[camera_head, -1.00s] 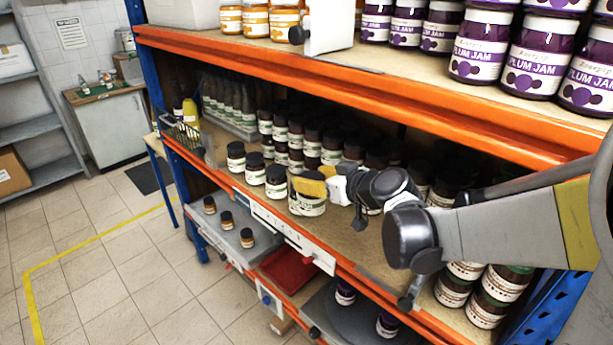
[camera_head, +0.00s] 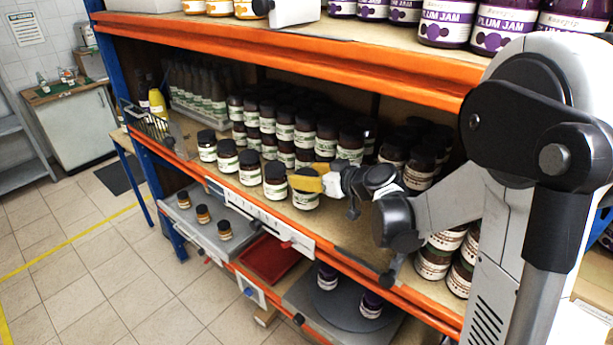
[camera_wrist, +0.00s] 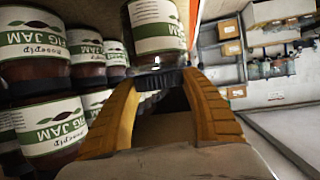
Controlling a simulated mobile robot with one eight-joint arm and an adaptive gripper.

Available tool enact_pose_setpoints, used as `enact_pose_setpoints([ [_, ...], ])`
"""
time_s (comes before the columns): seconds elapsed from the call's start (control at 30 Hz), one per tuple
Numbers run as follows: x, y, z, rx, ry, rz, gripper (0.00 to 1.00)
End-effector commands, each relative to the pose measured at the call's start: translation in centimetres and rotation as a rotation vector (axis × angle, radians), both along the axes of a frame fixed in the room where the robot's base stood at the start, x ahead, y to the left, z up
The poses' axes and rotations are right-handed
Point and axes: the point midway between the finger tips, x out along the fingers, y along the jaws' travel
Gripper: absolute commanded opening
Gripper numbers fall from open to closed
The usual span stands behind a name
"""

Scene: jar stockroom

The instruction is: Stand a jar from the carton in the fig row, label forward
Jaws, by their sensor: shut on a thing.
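My gripper (camera_head: 308,183) has yellow fingers, shut on the dark lid of a fig jam jar (camera_head: 306,200) at the front of the middle shelf. The held jar also shows in the wrist view (camera_wrist: 156,28), upside down in the picture, with part of its white leaf label visible. In the head view its label faces the front, partly covered by the fingers. I cannot tell whether its base touches the shelf board. Several similar jars stand in a front row to its left, the nearest being a fig jar (camera_head: 275,182). The carton is not identifiable.
More dark jars (camera_head: 305,130) stand packed behind the front row. The orange shelf edge (camera_head: 345,257) and a white label strip (camera_head: 262,219) run below. Bare board (camera_head: 345,228) lies right of the held jar. Plum jam jars (camera_head: 446,22) stand on the shelf above.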

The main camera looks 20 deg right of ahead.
Motion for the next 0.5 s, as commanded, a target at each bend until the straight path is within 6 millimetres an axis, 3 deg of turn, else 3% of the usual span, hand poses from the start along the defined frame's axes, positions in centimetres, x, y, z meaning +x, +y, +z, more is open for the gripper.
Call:
enact_pose_setpoints([
  [0.5, 0.0, 0.0, -1.2, 0.001, 0.000, 0.000, 0.13],
])
